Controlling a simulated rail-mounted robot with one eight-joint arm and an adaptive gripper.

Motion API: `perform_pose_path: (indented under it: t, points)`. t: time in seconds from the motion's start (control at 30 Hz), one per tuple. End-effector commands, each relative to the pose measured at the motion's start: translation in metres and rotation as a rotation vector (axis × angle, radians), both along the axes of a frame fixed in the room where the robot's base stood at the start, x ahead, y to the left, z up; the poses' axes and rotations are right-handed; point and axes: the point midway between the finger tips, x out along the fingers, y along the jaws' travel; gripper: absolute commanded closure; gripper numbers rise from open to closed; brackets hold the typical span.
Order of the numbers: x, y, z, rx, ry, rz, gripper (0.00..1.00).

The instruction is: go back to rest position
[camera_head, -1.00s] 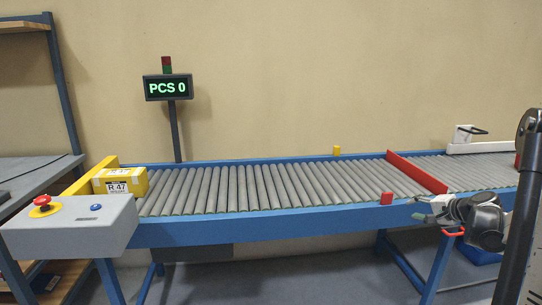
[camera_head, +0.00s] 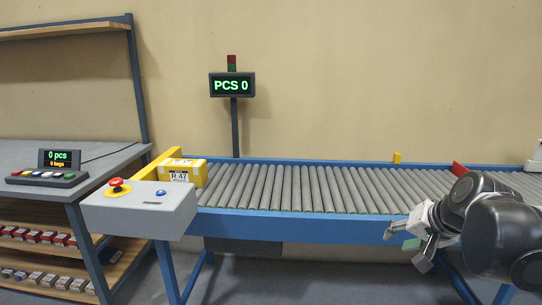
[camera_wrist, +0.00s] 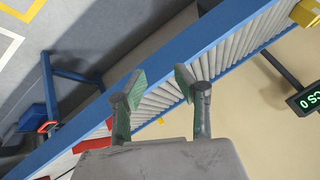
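My gripper (camera_head: 408,238) is at the right in the head view, in front of the conveyor's near blue rail. In the wrist view my gripper (camera_wrist: 160,88) shows its two green-padded fingers spread apart with nothing between them. The gripper is open and empty. Behind the fingers in the wrist view runs the roller conveyor (camera_wrist: 215,42) with its blue rail.
The roller conveyor (camera_head: 290,190) spans the middle, with a yellow box labelled R 47 (camera_head: 183,171) at its left end. A grey control box with a red button (camera_head: 140,208) stands in front. A shelf bench (camera_head: 30,152) is at left. A PCS 0 display (camera_head: 232,85) stands behind.

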Motion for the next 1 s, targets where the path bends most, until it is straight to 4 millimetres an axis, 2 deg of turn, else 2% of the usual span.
perform_pose_path:
  t: [0.03, 0.2, 0.5, 0.8, 1.0]
  points:
    - [-0.015, 0.015, -0.001, -0.029, 0.006, 0.031, 0.7]
    - [-0.057, 0.048, -0.005, -0.133, 0.021, 0.121, 0.7]
    - [-0.123, 0.083, -0.023, -0.298, 0.031, 0.261, 0.7]
    - [-0.163, 0.096, -0.039, -0.411, 0.024, 0.355, 0.7]
    - [-0.161, 0.094, -0.002, -0.408, 0.025, 0.35, 0.7]
